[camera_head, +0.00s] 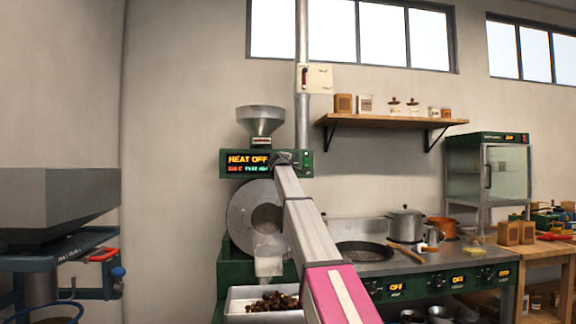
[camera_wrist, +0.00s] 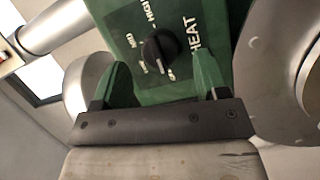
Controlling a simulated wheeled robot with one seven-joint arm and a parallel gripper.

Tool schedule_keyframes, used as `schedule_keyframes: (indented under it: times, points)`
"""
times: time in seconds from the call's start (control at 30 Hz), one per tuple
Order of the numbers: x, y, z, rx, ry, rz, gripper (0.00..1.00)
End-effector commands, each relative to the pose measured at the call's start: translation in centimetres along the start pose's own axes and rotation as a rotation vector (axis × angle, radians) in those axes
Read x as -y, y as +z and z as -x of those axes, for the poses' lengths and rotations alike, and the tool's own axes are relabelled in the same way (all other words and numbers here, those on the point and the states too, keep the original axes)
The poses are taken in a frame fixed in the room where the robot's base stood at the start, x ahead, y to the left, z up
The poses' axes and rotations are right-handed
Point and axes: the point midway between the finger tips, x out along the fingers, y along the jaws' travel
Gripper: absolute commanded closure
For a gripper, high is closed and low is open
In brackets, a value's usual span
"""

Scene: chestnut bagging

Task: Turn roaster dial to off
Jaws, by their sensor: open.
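The roaster (camera_head: 262,215) is a green machine with a steel hopper and a round drum. Its display (camera_head: 248,162) reads HEAT OFF in orange. In the wrist view, the black heat dial (camera_wrist: 160,49) sits on the green panel (camera_wrist: 205,22), with labels around it, including HIGH, MED and HEAT. Its white mark points toward the lower labels near OFF. My gripper (camera_wrist: 162,62) is open, with one green finger on either side of the dial's lower edge; contact cannot be told.
A tray (camera_head: 237,305) with chestnuts stands below the drum. To the right is a stove counter with a pan (camera_head: 363,251) and pots (camera_head: 405,225). A wooden shelf (camera_head: 395,121) hangs above. A grey hopper unit (camera_head: 60,200) stands at the left.

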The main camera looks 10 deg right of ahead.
Motion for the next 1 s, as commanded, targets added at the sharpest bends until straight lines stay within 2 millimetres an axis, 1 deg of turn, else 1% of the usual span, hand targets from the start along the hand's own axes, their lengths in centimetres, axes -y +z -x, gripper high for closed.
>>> schedule_keyframes:
  times: [0.03,0.2,0.3,0.4,0.53,0.93,1.0]
  points:
    - [0.1,0.1,1.3,-0.001,0.001,0.000,0.32]
    - [0.1,0.2,4.6,0.000,0.000,0.000,0.32]
    - [0.1,0.2,6.3,0.000,0.000,0.000,0.32]
    - [0.1,0.1,7.6,0.000,0.000,0.001,0.32]
    - [0.1,0.1,8.2,0.002,0.000,0.001,0.32]
    - [0.0,0.1,8.2,0.002,0.000,0.001,0.32]
    - [0.3,0.2,8.2,0.003,-0.004,-0.001,0.32]
